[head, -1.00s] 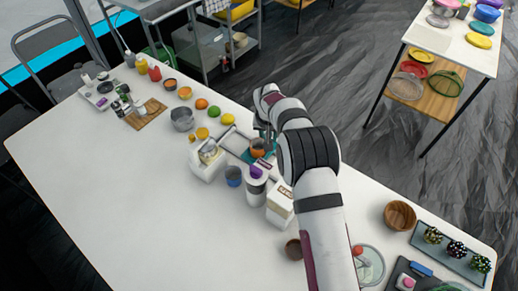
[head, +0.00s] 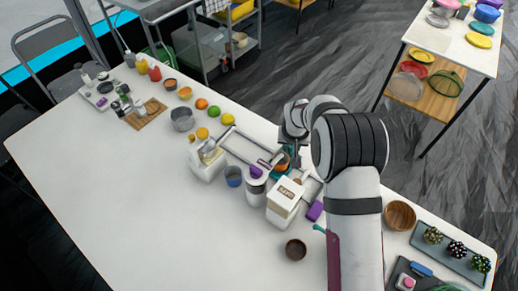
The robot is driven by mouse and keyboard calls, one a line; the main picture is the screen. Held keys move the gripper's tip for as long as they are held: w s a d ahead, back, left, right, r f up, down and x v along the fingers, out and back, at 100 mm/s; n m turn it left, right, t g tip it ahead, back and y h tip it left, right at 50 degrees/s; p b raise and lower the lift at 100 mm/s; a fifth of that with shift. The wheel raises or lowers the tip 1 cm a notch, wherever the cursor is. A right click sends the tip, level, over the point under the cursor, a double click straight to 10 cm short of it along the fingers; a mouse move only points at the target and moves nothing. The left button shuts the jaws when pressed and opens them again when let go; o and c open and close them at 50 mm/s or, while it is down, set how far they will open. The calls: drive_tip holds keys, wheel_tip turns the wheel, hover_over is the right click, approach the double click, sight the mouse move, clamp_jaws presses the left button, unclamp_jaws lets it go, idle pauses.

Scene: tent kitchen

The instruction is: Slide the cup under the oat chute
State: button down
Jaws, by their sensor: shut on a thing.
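An orange-brown cup (head: 282,161) stands upright on a teal piece in a pale rail frame (head: 238,151), behind the dispensers. My gripper (head: 294,155) is at the cup's right side, shut on it; its fingertips are small and partly hidden. A white box dispenser (head: 284,198) with a brown label stands just in front of the cup. Left of it are a grey-white canister (head: 256,188) with a purple top and a white dispenser with a clear jar (head: 207,160). The label is too small to read, so I cannot tell which has the oat chute.
A purple block (head: 315,211) lies right of the white box. A wooden bowl (head: 400,215) is farther right. The table's left front (head: 140,200) is clear.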

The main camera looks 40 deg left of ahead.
drive_tip(key=d, duration=0.9)
drive_tip(key=c, duration=0.7)
unclamp_jaws()
wheel_tip(320, 180, up, 7)
drive_tip(key=shift+r, duration=0.1)
